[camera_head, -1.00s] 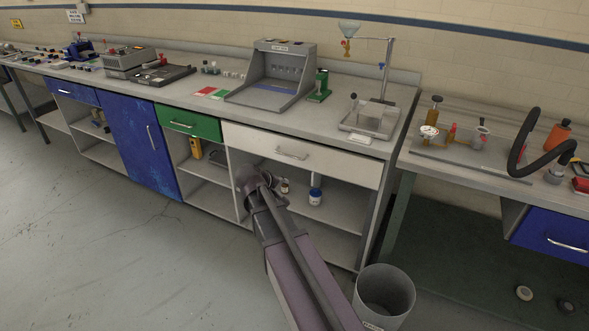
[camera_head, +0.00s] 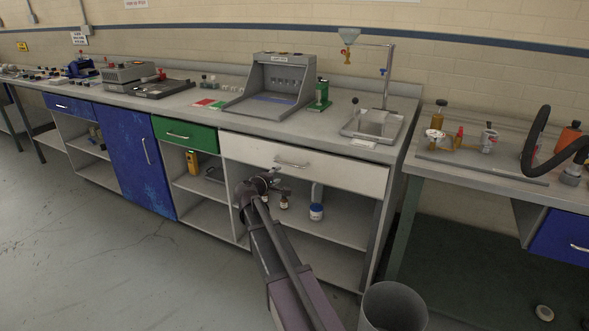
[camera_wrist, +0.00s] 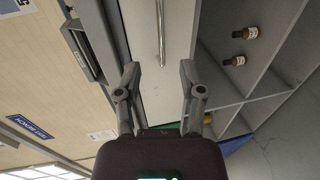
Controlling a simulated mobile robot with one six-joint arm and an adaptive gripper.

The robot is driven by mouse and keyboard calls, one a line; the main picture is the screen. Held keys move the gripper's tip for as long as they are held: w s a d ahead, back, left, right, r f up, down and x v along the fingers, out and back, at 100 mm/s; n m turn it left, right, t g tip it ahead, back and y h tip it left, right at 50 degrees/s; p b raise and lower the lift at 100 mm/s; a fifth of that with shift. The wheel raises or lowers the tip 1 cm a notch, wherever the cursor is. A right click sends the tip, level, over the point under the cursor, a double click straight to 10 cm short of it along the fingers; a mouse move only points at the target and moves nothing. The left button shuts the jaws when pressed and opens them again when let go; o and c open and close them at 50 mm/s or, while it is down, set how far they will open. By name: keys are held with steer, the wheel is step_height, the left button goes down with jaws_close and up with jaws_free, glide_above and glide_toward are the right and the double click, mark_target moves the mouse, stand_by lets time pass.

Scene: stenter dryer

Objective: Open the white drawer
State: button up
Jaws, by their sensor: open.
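The white drawer (camera_head: 315,166) is a wide front under the worktop, with a horizontal metal bar handle (camera_head: 291,164) near its middle. The drawer looks shut. My gripper (camera_head: 276,182) is just below and left of the handle, in front of the drawer's lower edge. In the wrist view the picture is turned sideways. My gripper (camera_wrist: 158,77) is open there, with its two fingers spread over the white front (camera_wrist: 145,40). The handle (camera_wrist: 161,30) lies ahead, between the lines of the fingers, and does not touch them.
Below the drawer is an open shelf with small bottles and a blue-and-white jar (camera_head: 316,211). A green drawer (camera_head: 184,134) and blue door (camera_head: 140,157) are to the left. A grey bin (camera_head: 393,307) stands on the floor at front right. The left floor is clear.

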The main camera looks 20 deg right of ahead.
mark_target(294, 166)
steer(key=b+x, duration=0.3)
steer(key=x, duration=1)
steer(key=shift+w+d, duration=0.2)
steer(key=shift+d, duration=0.1)
jaws_close()
steer(key=shift+d, duration=0.15)
steer(key=shift+s, duration=0.1)
